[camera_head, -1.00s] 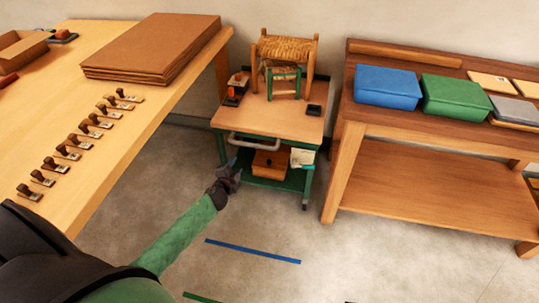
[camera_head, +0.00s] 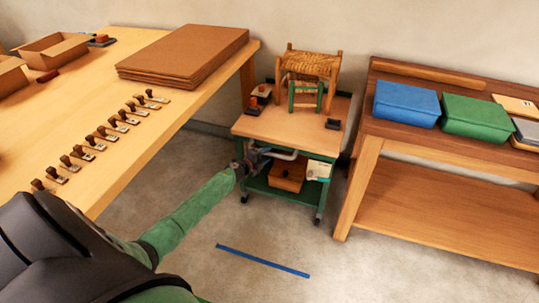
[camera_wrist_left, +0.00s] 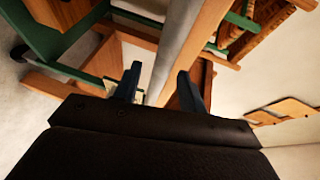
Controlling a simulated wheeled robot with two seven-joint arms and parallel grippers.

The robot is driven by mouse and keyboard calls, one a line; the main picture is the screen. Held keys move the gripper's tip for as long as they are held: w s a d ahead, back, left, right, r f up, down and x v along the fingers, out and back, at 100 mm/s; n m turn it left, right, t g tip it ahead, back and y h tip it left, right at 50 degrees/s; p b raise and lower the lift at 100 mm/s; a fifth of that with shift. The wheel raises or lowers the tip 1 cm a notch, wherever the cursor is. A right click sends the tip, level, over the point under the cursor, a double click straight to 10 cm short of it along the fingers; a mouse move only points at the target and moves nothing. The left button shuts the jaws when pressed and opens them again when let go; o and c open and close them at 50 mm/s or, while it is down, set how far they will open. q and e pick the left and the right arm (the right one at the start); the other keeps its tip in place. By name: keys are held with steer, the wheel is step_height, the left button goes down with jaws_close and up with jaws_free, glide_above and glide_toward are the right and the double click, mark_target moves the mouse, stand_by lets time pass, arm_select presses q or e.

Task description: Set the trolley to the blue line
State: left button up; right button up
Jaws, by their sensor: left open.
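The trolley (camera_head: 290,128) has a wooden top, a green frame and a pale grey handle (camera_head: 284,155) on its front. It stands against the wall, between the workbench and the shelf table. The blue line (camera_head: 262,261) lies on the floor in front of it, with bare floor between. My left gripper (camera_head: 256,158) is open at the left end of the handle. In the left wrist view, the handle (camera_wrist_left: 190,48) runs between the two open fingers (camera_wrist_left: 159,72); I cannot tell whether they touch it. My right gripper is not in view.
A small chair (camera_head: 308,68) with a woven seat and small items stand on the trolley; a wooden box (camera_head: 287,176) sits on its lower shelf. The workbench (camera_head: 90,110) is at left, the shelf table (camera_head: 430,215) close at right. Floor around the blue line is clear.

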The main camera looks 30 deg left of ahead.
arm_select(q)
steer(key=shift+x, duration=1.3)
jaws_close()
